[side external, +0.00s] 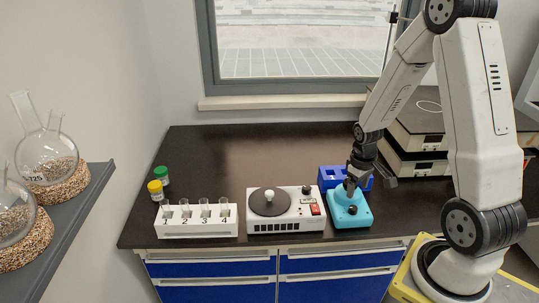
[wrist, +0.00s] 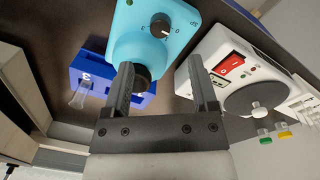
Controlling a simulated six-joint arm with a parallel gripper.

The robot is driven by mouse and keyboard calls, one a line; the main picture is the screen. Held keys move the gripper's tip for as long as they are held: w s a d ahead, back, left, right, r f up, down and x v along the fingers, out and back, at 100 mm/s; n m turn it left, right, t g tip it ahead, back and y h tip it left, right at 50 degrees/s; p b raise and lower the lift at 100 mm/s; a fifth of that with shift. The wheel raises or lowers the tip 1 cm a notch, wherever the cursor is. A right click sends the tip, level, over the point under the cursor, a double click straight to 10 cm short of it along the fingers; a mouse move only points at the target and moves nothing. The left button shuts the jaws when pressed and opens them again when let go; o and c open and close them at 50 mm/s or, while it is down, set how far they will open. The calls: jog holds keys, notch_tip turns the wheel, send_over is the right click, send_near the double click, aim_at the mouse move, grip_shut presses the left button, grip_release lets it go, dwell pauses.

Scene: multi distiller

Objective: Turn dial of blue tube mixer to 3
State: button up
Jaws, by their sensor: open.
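The blue tube mixer (side external: 347,216) is a light-blue box at the right front of the dark bench. In the wrist view the mixer (wrist: 181,44) is at the top, with a black dial (wrist: 160,26) bearing a white mark and small printed numbers; its exact setting is too small to tell. The mixer's black cup (wrist: 146,78) lies beside my left finger, partly hidden by it. My gripper (wrist: 161,66) is open, with nothing held between its fingers. In the side view my gripper (side external: 367,178) hangs just above and behind the mixer, and the dial (side external: 352,210) faces the front.
A white stirrer with a dark round plate (side external: 270,201) and red switch stands left of the mixer. A dark-blue block (side external: 327,174) is close behind it. A numbered white tube rack (side external: 196,229) and two capped jars (side external: 156,190) stand farther left. The bench's back middle is clear.

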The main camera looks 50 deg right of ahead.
aim_at(353, 208)
jog(key=shift+f, duration=0.15)
jog(key=shift+d+f, duration=0.15)
jog(key=shift+f, duration=3.6)
grip_shut()
